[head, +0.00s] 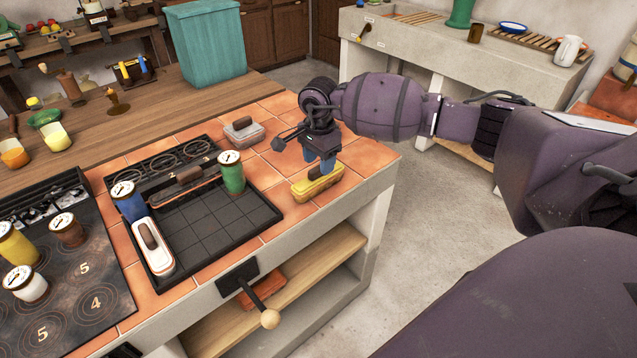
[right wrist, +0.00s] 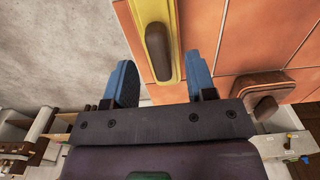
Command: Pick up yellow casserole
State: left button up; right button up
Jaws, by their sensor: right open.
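The yellow casserole (head: 318,186) is a small long dish with a dark handle on its lid. It sits on the orange tiled counter near its right edge. My right gripper (head: 320,162) is above it, fingers pointing down, open and empty. In the right wrist view the casserole (right wrist: 172,66) lies beyond the fingertips, and the open blue fingers of the gripper (right wrist: 163,80) stand apart on either side of its near end. The casserole's far end is cut off by that view's top edge. My left gripper is not in view.
A dark tray (head: 210,228) left of the casserole holds a white dish (head: 153,248), a green canister (head: 231,172) and a blue canister (head: 129,200). A grey dish (head: 243,131) sits behind on the tiles; a teal box (head: 207,42) stands farther back. Floor lies right of the counter.

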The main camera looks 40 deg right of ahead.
aim_at(319, 178)
notch_tip(319, 178, down, 2)
jog(key=shift+f, duration=0.2)
grip_shut()
jog(key=shift+r, duration=0.1)
